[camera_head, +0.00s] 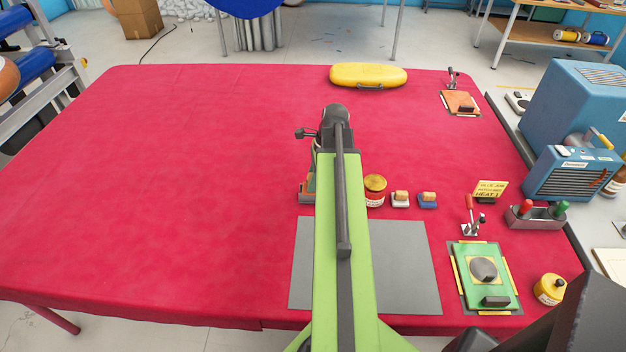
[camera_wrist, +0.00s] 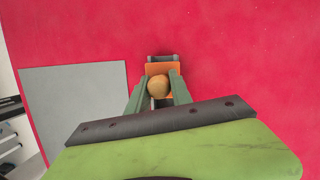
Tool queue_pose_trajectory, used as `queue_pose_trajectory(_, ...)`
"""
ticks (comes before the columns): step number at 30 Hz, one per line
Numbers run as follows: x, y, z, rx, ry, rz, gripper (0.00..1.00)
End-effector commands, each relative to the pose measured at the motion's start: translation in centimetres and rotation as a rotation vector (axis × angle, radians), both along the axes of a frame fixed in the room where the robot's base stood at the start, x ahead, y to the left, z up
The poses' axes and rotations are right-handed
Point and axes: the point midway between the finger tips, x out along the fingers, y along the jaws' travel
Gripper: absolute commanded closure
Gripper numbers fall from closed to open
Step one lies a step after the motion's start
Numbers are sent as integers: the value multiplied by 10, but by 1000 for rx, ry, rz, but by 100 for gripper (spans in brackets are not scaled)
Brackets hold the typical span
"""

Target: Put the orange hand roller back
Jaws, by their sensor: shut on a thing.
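In the wrist view my gripper (camera_wrist: 158,80) has its two grey-green fingers shut on the orange hand roller (camera_wrist: 159,68). The roller shows as an orange block with a round, wood-coloured knob between the fingers. A dark grey part (camera_wrist: 163,58) shows just beyond the orange block; I cannot tell whether it belongs to the roller or is a holder. In the head view my arm hides most of the gripper, and only a little orange and grey (camera_head: 307,190) shows left of it. Whether the roller touches the table is unclear.
A grey mat (camera_head: 405,265) lies on the red table (camera_head: 180,180). Right of my arm stand a red jar (camera_head: 375,196), small white (camera_head: 400,200) and blue (camera_head: 428,201) blocks, and a rack (camera_head: 536,218) with red and green handles. The table's left side is clear.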

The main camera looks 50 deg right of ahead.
Motion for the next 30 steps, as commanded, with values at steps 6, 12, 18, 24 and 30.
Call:
queue_pose_trajectory(6, 0, 0, 0, 0, 0, 0, 100)
queue_pose_trajectory(12, 0, 0, 0, 0, 0, 0, 65)
queue_pose_trajectory(18, 0, 0, 0, 0, 0, 0, 49)
queue_pose_trajectory(24, 0, 0, 0, 0, 0, 0, 42)
queue_pose_trajectory(30, 0, 0, 0, 0, 0, 0, 27)
